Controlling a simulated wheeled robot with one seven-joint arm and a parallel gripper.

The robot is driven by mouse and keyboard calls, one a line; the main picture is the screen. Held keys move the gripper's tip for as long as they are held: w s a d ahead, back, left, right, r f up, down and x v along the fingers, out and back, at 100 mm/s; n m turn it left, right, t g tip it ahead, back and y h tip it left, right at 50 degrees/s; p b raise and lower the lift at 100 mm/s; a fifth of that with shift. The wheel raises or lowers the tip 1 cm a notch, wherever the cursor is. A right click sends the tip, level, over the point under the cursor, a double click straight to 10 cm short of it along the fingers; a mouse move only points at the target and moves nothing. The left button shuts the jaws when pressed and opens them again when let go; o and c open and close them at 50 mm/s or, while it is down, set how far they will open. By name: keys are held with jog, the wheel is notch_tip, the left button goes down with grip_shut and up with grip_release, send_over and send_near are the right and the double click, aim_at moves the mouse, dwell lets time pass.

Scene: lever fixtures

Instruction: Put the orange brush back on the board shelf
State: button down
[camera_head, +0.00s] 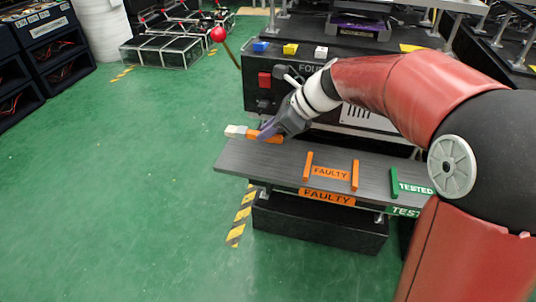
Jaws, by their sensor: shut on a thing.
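The orange brush (253,134) has an orange body and a pale, whitish end at its left. My gripper (264,136) is shut on its orange part, with purple-grey fingers coming in from the upper right. The brush lies roughly level at the left back edge of a dark grey shelf (280,160). I cannot tell whether it touches the shelf or is held just above it. The shelf carries orange FAULTY and green TESTED labels. The gripper hides the right part of the brush.
Two orange bars (307,167) flank the FAULTY label, and a green bar (394,182) stands by TESTED. A black machine (262,97) with coloured blocks and a red-knobbed lever (218,34) stands behind. Green floor at left is clear.

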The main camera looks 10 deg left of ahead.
jog(key=shift+f+b, duration=0.55)
jog(key=shift+f, duration=2.85)
jog(key=shift+f, duration=0.15)
jog(key=c, duration=1.3)
grip_release()
jog(key=shift+c, duration=0.2)
jog(key=shift+r, duration=0.25)
jog(key=p+v, duration=0.1)
jog(key=v, duration=1.1)
jog(key=shift+p, duration=0.3)
